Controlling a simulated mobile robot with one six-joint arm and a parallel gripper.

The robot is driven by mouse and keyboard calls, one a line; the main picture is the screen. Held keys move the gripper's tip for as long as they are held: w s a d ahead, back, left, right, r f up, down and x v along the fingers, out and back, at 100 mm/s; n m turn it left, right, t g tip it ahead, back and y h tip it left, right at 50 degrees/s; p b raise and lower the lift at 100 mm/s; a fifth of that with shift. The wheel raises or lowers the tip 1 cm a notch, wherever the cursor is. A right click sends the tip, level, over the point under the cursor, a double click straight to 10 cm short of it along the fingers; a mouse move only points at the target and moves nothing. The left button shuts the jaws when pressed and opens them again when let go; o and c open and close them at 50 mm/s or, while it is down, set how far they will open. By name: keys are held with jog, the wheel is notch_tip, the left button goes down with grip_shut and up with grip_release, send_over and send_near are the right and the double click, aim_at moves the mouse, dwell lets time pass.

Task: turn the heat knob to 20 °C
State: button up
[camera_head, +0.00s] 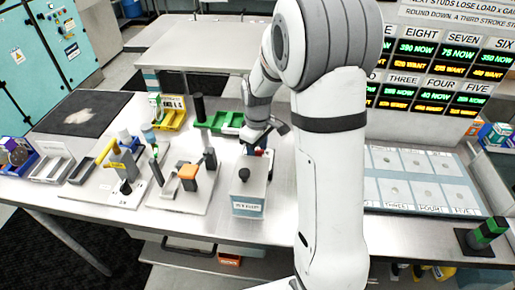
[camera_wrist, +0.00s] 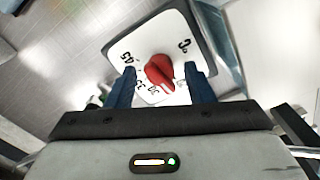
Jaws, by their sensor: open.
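The red heat knob (camera_wrist: 160,72) sits on a white dial plate (camera_wrist: 178,32) in the wrist view. The plate carries black figures, among them 45, 35 and 30, and a °C mark; some are partly covered. The knob's narrow tip points down and slightly right in the picture, near the 30; its exact reading is unclear. My gripper (camera_wrist: 159,74) is open, with one blue finger on each side of the knob and gaps showing between. In the head view my gripper (camera_head: 266,126) is over the back of a grey box (camera_head: 252,190), where a bit of red shows.
A black knob (camera_head: 243,174) stands on the box's front part. A panel of labelled cards (camera_head: 420,180) lies to the right.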

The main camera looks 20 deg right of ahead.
aim_at(258, 150)
jog(key=shift+c, duration=0.3)
jog(key=c, duration=0.9)
jog(key=shift+n+b, duration=0.3)
jog(key=shift+n, duration=0.3)
jog(key=shift+c, duration=0.2)
jog(key=o, duration=1)
notch_tip(258, 150, up, 7)
jog(key=shift+r+b, duration=0.2)
jog(key=shift+b, duration=0.2)
jog(key=shift+r, duration=0.2)
